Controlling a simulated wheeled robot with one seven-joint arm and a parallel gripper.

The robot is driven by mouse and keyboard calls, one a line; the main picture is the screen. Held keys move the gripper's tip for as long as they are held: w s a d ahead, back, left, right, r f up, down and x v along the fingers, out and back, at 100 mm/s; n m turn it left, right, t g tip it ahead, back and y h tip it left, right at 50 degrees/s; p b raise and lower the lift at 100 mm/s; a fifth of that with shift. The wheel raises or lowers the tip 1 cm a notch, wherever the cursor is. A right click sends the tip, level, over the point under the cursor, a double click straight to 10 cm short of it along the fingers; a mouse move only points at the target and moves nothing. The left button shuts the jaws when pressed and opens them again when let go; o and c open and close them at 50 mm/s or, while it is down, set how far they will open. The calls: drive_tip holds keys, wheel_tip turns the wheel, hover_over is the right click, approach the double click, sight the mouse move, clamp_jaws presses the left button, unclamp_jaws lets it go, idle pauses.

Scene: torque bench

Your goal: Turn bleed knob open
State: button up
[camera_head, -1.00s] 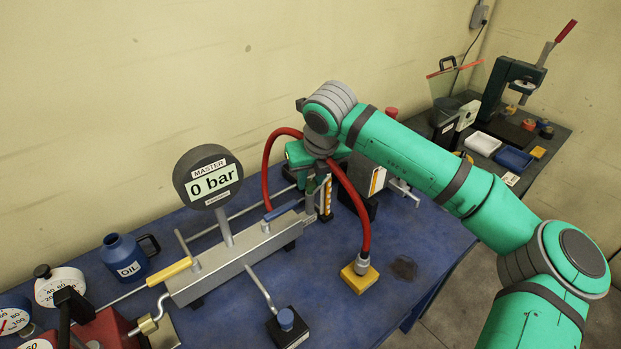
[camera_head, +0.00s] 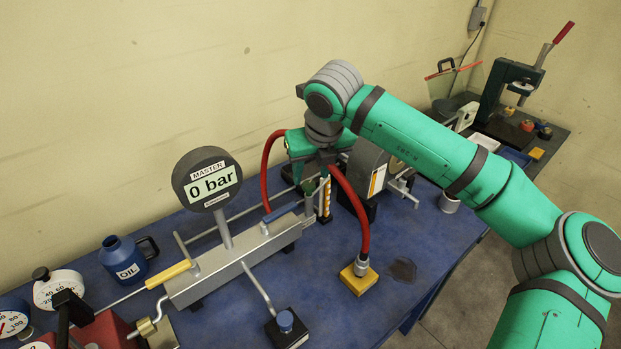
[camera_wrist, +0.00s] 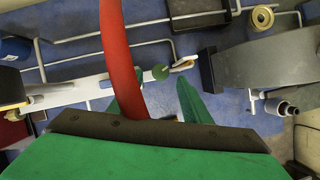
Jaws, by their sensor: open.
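A small round green knob (camera_wrist: 161,72), which looks like the bleed knob, sits at the end of the silver manifold (camera_head: 235,267) in the wrist view. My gripper (camera_wrist: 150,80) is open above it, with a green finger on either side of the knob in that view. I cannot tell how far the fingertips are from it. A red hose (camera_wrist: 120,60) crosses in front of the left finger. In the head view my gripper (camera_head: 316,178) hangs over the manifold's right end, where the knob is mostly hidden. The master gauge (camera_head: 207,182) reads 0 bar.
The red hose (camera_head: 353,205) arcs close around my gripper down to a yellow block (camera_head: 359,279). A grey rounded device (camera_head: 368,160) stands just to the right. A blue oil jug (camera_head: 123,258) is at left.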

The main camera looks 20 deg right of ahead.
drive_tip(key=v, duration=0.6)
